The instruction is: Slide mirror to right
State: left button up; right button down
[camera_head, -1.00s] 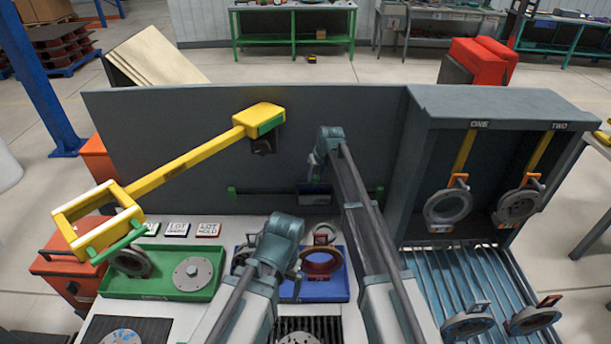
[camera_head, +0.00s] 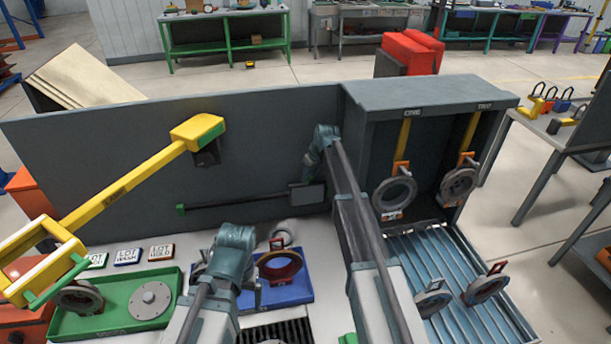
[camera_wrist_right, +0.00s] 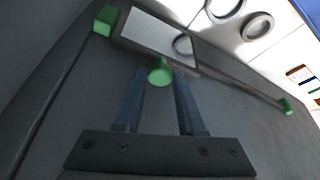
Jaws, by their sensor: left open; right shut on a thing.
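The mirror (camera_head: 307,194) is a small flat panel on a dark horizontal rail (camera_head: 240,202) along the grey back panel. In the right wrist view the mirror (camera_wrist_right: 158,36) shows a bright reflecting face and stands close to a green end cap (camera_wrist_right: 105,20) of the rail. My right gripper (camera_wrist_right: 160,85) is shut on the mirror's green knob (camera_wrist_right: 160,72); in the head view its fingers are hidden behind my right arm. My left gripper (camera_head: 232,255) hangs over the table, open, its fingers mostly hidden by its wrist.
A green tray (camera_head: 75,325) and a blue tray (camera_head: 290,297) with round parts stand below. A yellow arm (camera_head: 125,185) juts out at left. A grey cabinet (camera_head: 430,91) with hanging rings and a ribbed chute (camera_head: 440,265) stands at right.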

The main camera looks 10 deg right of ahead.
jog(key=shift+d, duration=0.25)
jog(key=c, duration=0.8)
grip_release()
jog(key=shift+d, duration=0.1)
jog(key=shift+r, duration=0.1)
jog(key=shift+s+r+p, duration=0.2)
jog(key=shift+r+p, duration=0.3)
jog(key=shift+p, duration=0.1)
jog(key=p+v, duration=1.1)
jog(key=v, duration=0.1)
jog(key=shift+s+r+p, duration=0.25)
jog(key=shift+p, duration=0.05)
